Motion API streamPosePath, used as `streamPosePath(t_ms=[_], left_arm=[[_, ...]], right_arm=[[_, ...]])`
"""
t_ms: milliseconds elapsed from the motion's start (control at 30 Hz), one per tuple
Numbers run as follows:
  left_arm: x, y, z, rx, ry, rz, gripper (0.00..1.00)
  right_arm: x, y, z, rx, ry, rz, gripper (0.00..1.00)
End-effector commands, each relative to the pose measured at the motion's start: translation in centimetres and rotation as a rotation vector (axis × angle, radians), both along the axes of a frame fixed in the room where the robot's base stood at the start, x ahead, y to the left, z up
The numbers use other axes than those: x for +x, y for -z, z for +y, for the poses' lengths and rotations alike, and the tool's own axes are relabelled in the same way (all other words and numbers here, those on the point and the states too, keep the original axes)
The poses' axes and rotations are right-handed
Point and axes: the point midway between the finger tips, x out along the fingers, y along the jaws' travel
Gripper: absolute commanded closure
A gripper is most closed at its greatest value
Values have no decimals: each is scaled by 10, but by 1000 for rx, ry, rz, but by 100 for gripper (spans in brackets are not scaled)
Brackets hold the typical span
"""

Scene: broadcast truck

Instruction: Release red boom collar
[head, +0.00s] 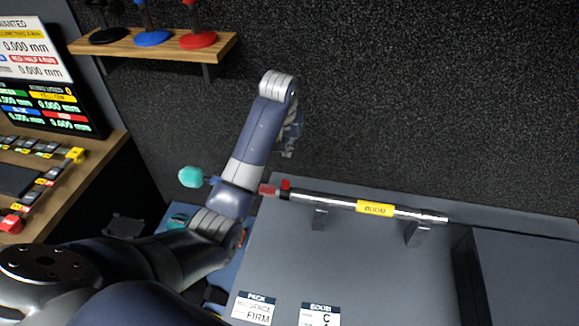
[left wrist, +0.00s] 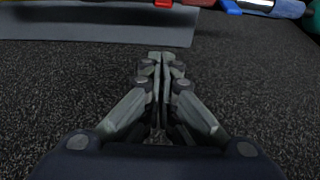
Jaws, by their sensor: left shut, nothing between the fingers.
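The silver boom pole (head: 330,202) with a yellow BOOM label rests on two grey supports on the grey worktop. The red boom collar (head: 285,190) is a small red block near the pole's left end, beside my left forearm. A red piece at the top edge of the left wrist view (left wrist: 163,3) appears to be the collar. My left gripper (head: 289,150) is above and beyond the pole, apart from the collar. Its fingertips are together and empty in the left wrist view (left wrist: 161,58). My right gripper is not in view.
A teal ball-shaped tip (head: 190,177) sticks out left of my arm. A wooden shelf (head: 150,45) with black, blue and red stands is at the upper left. A desk (head: 85,190) with screens is on the left. A dark case (head: 520,275) stands at the right.

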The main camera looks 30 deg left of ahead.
Motion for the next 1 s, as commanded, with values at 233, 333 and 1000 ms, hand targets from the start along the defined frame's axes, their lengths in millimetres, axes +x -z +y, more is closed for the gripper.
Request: streamPosePath(t_ms=[233,333,1000], left_arm=[[1,4,0,1,1,2,100],[4,13,1,0,1,4,100],[13,91,3,1,2,1,100]], right_arm=[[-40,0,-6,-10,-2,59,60],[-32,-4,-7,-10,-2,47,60],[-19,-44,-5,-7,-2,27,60]])
